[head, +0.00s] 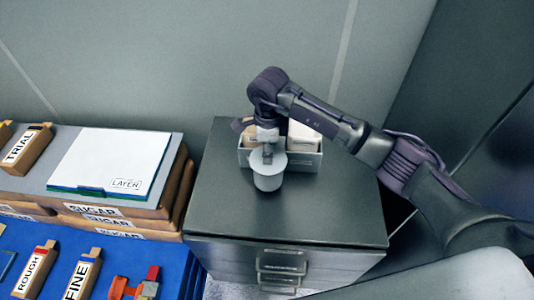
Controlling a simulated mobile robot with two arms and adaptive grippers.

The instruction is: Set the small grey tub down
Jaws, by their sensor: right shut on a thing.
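The small grey tub (267,181) is a light grey round cup with a wider rim. It is upright over the top of the dark cabinet (340,213). My right gripper (267,155) points down and is shut on the tub at its rim. The arm comes in from the right. Whether the tub's base touches the cabinet top cannot be told. My left gripper is not in view.
A grey bin (306,160) with boxes in it stands right behind the tub. The cabinet top is clear at front and left. Left stand a white board marked LAYER (110,160), sugar packs (95,209) and labelled blocks (35,270) on blue cloth.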

